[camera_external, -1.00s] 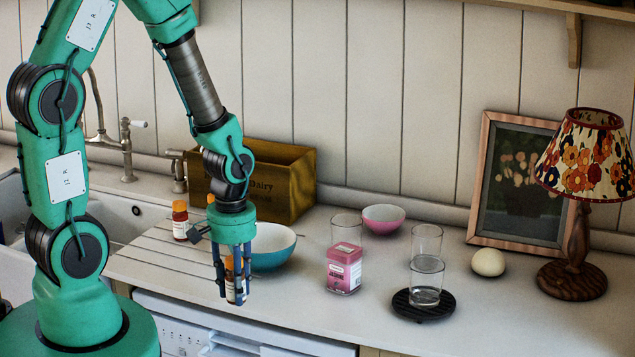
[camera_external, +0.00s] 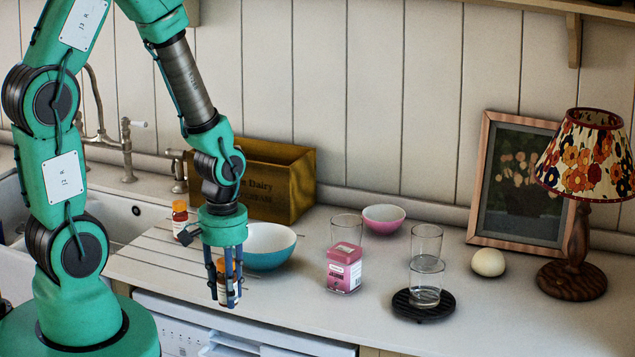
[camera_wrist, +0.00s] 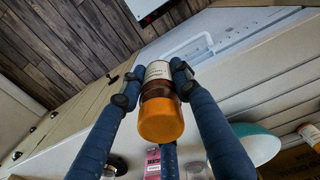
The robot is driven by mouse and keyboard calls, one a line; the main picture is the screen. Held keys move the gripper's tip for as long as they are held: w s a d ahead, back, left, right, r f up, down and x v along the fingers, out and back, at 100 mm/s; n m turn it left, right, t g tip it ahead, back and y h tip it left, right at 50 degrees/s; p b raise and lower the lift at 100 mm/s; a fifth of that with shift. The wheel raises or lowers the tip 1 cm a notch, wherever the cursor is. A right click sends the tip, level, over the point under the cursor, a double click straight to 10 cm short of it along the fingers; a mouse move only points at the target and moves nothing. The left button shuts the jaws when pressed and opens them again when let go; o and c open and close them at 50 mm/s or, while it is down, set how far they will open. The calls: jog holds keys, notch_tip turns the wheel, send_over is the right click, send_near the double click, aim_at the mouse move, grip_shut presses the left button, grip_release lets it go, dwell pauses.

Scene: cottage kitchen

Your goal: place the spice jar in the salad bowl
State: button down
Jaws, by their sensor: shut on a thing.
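My gripper (camera_external: 225,283) is shut on a spice jar (camera_external: 229,296) with a brown body, a white label and an orange cap. In the wrist view the spice jar (camera_wrist: 160,108) sits between the blue fingers, its orange cap towards the camera. In the external view the fingers partly hide it, and it is near the counter's front edge; I cannot tell whether it touches the counter. The salad bowl, probably the teal bowl (camera_external: 272,258) with a white inside, stands behind and right of my gripper. Part of its teal side (camera_wrist: 258,145) shows at the right in the wrist view.
A second orange-capped jar (camera_external: 180,216) stands left of the bowl, by the sink. A wooden crate (camera_external: 290,172) is behind the bowl.

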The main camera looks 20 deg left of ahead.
notch_tip(320, 180, up, 11)
jog(key=shift+r, duration=0.1)
jog(key=w+a+n+b, duration=0.1)
jog(key=w+a, duration=0.2)
jog(key=w, duration=1)
jog(key=w+a, duration=0.3)
jog(key=w, duration=1.1)
notch_tip(320, 180, down, 5)
jog(key=shift+f, duration=0.1)
jog(key=shift+f+b, duration=0.5)
jog(key=shift+f, duration=2.65)
